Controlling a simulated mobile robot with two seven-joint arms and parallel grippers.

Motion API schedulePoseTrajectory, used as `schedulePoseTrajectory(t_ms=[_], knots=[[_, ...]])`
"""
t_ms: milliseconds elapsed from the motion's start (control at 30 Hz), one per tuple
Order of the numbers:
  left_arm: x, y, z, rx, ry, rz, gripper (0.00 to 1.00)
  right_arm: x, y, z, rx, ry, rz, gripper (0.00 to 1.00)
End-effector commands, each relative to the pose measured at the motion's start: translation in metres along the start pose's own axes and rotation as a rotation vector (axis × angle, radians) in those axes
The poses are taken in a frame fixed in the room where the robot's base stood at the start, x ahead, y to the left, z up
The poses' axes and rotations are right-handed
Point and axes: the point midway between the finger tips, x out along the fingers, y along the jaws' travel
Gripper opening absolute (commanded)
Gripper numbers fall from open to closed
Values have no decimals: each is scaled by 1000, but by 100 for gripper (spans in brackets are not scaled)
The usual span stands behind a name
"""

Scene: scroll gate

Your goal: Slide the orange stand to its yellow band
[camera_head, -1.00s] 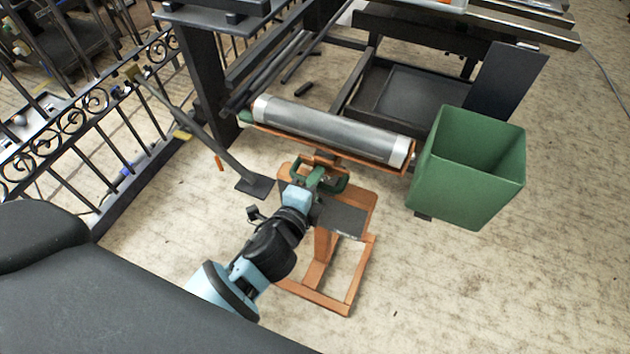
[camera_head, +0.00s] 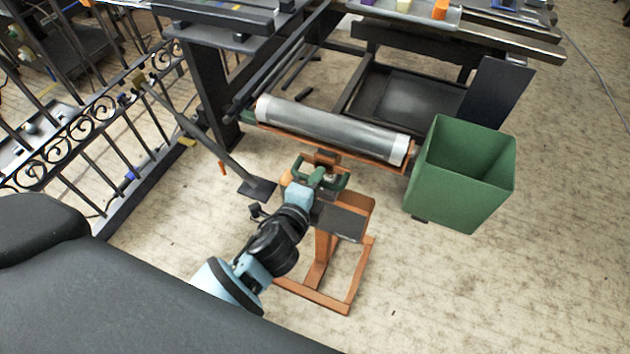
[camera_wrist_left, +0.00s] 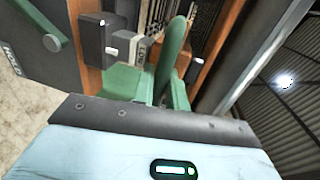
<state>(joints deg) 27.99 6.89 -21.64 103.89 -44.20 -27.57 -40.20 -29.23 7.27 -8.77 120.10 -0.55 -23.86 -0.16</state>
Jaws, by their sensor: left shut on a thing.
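The orange stand (camera_head: 322,270) has a post, a floor frame and a dark grey plate (camera_head: 340,220). It is upright in front of a silver roller (camera_head: 330,130) in an orange cradle. My left gripper (camera_head: 325,176) is at the top of the stand, shut, among green parts there; the exact contact is hidden. In the left wrist view, green pieces (camera_wrist_left: 175,55) stand close together beyond my gripper's dark plate. A small yellow patch (camera_head: 187,141) is at the foot of the railing; I cannot tell whether it is the yellow band. My right gripper is out of view.
A green bin (camera_head: 458,185) is right of the roller. A black scrolled railing (camera_head: 90,140) runs along the left, and a dark flat foot (camera_head: 257,189) on a slanted bar is left of the stand. Open floor (camera_head: 480,290) lies at the lower right.

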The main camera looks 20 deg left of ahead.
Motion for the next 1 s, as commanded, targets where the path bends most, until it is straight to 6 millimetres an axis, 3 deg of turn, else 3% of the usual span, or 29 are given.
schedulePoseTrajectory(t_ms=[33,500,900,933,1000], knots=[[-2,-14,0,-1,1,-9,0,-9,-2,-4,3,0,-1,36],[-12,-63,-1,-1,2,-10,0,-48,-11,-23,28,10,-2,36],[-13,-64,-1,-1,2,-6,0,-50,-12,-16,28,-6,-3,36],[-13,-64,-1,-1,2,-6,16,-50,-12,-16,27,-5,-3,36],[-13,-64,-1,-1,2,-6,25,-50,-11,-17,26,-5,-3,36]])
